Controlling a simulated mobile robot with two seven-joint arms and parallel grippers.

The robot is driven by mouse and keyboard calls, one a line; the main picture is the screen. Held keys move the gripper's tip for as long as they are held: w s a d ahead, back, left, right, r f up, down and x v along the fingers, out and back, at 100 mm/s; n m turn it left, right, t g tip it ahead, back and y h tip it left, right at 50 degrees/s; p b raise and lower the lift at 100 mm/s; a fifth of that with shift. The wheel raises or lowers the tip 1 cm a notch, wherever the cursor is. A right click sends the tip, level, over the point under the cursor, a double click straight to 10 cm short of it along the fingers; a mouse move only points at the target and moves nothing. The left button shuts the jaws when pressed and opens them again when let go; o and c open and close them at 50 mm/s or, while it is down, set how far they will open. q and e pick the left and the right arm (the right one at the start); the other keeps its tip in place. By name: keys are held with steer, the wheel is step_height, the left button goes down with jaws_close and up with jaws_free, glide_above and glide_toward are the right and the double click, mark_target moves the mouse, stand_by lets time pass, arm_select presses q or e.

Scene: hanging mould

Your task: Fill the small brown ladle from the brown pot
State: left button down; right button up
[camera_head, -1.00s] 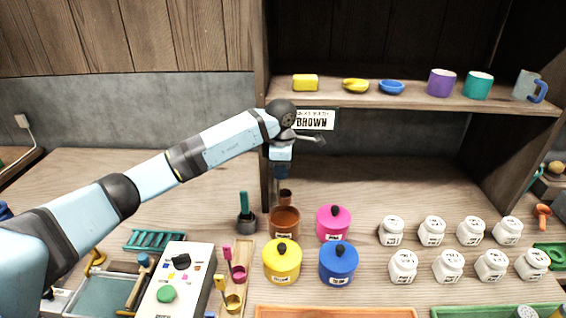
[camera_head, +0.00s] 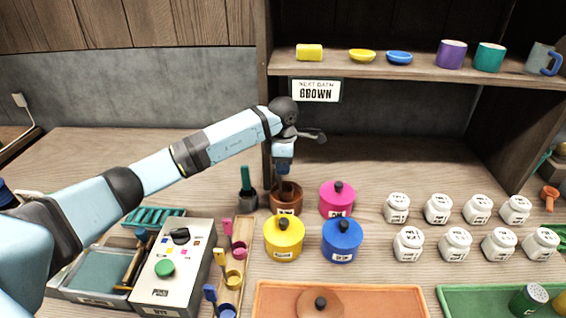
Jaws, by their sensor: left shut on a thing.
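The brown pot (camera_head: 286,206) stands open on the table, behind the yellow and blue pots. My left gripper (camera_head: 282,176) is above it, shut on the small brown ladle (camera_head: 280,191), which points down. The ladle's lower end is inside the pot's mouth. Its bowl is hidden by the pot wall, so I cannot tell what is in it. A round brown lid (camera_head: 320,303) lies on the orange tray in front. My right gripper is not in view.
Lidded yellow (camera_head: 284,240), blue (camera_head: 342,242) and pink (camera_head: 337,201) pots stand close by. A rack (camera_head: 235,265) with coloured ladles and a control box (camera_head: 173,268) are at left. Several white jars (camera_head: 455,243) stand right. A shelf (camera_head: 420,70) with a "BROWN" sign (camera_head: 315,91) hangs behind.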

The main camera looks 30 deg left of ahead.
arm_select(q)
step_height(320, 180, down, 3)
steer(key=shift+r+b, duration=0.15)
steer(key=shift+b, duration=0.55)
steer(key=shift+f, duration=0.35)
steer(key=shift+f+b, duration=0.6)
steer(key=shift+f, duration=0.1)
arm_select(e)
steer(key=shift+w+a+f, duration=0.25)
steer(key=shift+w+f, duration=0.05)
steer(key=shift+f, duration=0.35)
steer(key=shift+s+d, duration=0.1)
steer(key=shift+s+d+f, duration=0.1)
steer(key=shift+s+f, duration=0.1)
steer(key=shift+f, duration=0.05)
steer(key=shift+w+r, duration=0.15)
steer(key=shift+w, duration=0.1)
